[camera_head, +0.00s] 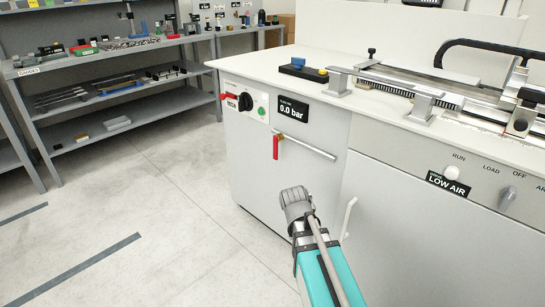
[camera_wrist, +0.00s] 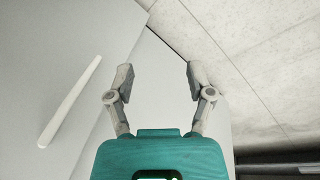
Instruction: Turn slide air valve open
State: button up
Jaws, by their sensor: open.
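A red valve handle (camera_head: 276,147) hangs down from a thin pipe on the front of the white cabinet, under the "0.0 bar" display (camera_head: 292,110). A second red part (camera_head: 231,101) sits beside a black knob (camera_head: 245,102) higher on the left; which one is the slide air valve I cannot tell. My gripper (camera_wrist: 158,72) is open and empty in the wrist view, its two fingers spread in front of the cabinet side. Neither red part shows in the wrist view.
A white bar handle (camera_head: 349,217) stands out from the cabinet right of my arm; it also shows in the wrist view (camera_wrist: 70,103). A "LOW AIR" sign (camera_head: 448,184) is at the right. Shelves (camera_head: 115,88) stand back left. The floor at left is clear.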

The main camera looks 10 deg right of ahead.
jog(key=w+f+m+t+h+b, duration=0.1)
jog(key=w+m+h+b, duration=0.25)
jog(key=w, duration=0.65)
jog(key=m+t+h+b, duration=0.6)
jog(key=t+h+b, duration=0.1)
jog(key=t+h, duration=0.2)
send_near(275, 153)
jog(key=v, duration=0.3)
jog(key=shift+s+a+r+n, duration=0.15)
jog(key=shift+a+n, duration=0.05)
jog(key=shift+n, duration=0.05)
jog(key=shift+d, duration=0.1)
jog(key=shift+x, duration=6.85)
